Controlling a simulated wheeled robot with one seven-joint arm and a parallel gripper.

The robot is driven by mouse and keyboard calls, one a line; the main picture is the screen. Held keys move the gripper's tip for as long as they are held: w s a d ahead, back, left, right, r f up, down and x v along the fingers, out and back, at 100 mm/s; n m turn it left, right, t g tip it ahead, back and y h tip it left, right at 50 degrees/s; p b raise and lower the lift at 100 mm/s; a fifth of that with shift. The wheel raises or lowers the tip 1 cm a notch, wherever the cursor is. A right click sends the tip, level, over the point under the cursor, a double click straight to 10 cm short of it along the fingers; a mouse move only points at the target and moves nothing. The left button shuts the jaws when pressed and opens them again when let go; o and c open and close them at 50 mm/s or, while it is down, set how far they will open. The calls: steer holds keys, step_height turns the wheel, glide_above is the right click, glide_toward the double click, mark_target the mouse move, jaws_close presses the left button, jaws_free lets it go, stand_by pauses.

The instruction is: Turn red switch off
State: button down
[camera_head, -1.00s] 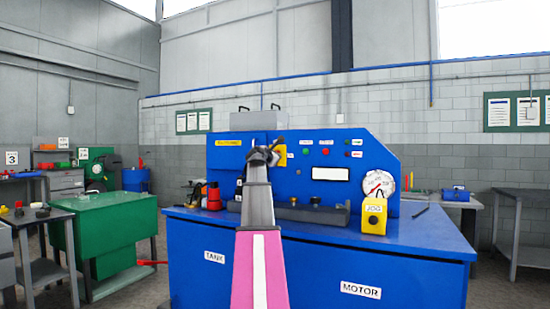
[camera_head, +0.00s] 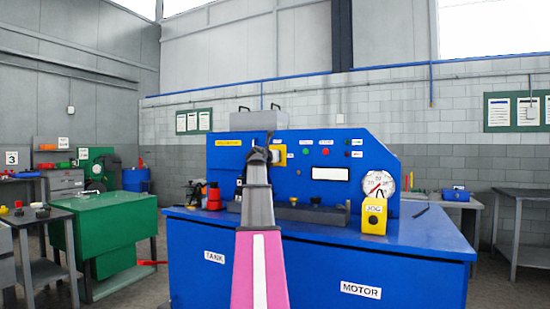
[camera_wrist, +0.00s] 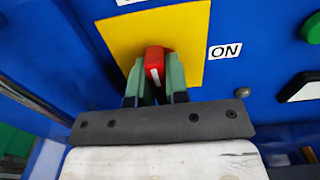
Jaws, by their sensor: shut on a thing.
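The red switch (camera_wrist: 155,57) is a small red knob with a white mark. It stands on a yellow plate (camera_wrist: 190,32) on the blue panel, with an ON label (camera_wrist: 224,51) to the right of the plate. My gripper (camera_wrist: 154,76) has its two green fingers on either side of the knob, shut on it. The knob's white mark runs nearly upright in the wrist view. In the head view my gripper (camera_head: 259,155) is at the yellow plate (camera_head: 280,157), and my arm hides the switch there. No OFF label is readable.
A green button (camera_wrist: 312,29) and a black-and-white part (camera_wrist: 300,87) are right of the plate. On the blue bench (camera_head: 420,235) stand a pressure gauge (camera_head: 378,186), a yellow JOG box (camera_head: 374,214) and a red-and-black bottle (camera_head: 214,196).

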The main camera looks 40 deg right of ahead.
stand_by(0.3)
steer(key=c, duration=1.1)
jaws_free()
steer(key=shift+a, duration=0.1)
steer(key=v, duration=1)
steer(key=shift+s+a, duration=0.25)
steer(key=shift+a, duration=0.05)
